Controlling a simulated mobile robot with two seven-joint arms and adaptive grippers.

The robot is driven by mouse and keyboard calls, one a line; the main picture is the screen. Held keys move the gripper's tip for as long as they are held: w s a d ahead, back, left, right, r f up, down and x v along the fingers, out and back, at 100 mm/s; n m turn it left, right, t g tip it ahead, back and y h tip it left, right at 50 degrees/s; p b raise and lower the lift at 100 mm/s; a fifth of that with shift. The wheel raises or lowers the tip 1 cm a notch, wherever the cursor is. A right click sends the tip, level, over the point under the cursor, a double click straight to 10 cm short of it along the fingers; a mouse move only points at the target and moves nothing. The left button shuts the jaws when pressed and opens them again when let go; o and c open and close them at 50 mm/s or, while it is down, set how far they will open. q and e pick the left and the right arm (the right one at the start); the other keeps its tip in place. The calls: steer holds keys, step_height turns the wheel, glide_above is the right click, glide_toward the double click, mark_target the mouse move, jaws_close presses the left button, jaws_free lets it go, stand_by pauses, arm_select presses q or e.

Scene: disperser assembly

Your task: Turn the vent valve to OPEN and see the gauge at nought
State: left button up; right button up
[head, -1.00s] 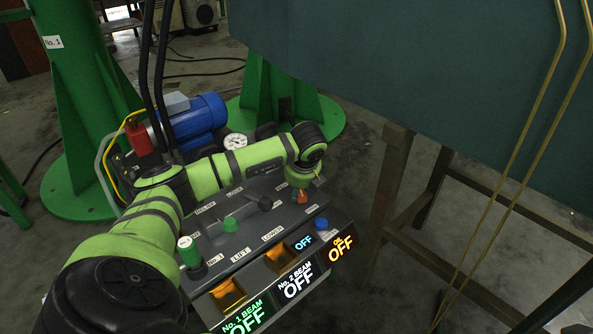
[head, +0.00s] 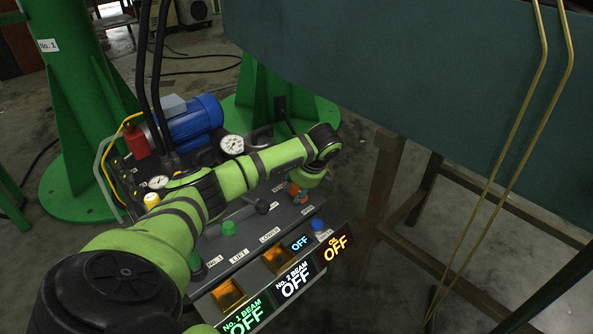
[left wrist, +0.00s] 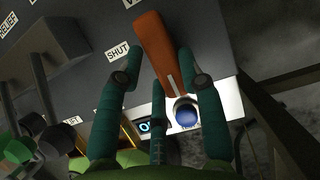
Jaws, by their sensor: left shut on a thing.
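The vent valve has an orange lever (head: 297,191) at the right end of the dark control panel (head: 243,214). My left gripper (head: 299,185) is down at this lever. In the left wrist view its fingers (left wrist: 160,65) lie on both sides of the orange lever (left wrist: 152,42), shut on it. The lever lies slanted there, with a SHUT label (left wrist: 117,51) to its left; no OPEN label is readable. A white dial gauge (head: 232,145) stands behind the panel, and a smaller gauge (head: 158,182) is farther left. Their needles are too small to read. My right gripper is out of view.
A blue knob (head: 318,225), a green knob (head: 229,228) and a black lever knob (head: 263,207) are near on the panel. Lit OFF displays (head: 295,281) line its front. A blue motor (head: 195,120) stands behind; a large green slab (head: 400,80) hangs at right.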

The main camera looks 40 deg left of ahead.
arm_select(q)
steer(key=o, duration=1.2)
steer(key=shift+c, duration=0.2)
steer(key=shift+r, duration=0.1)
steer(key=v, duration=1.1)
steer(key=shift+d+r, duration=0.15)
steer(key=shift+r, duration=0.2)
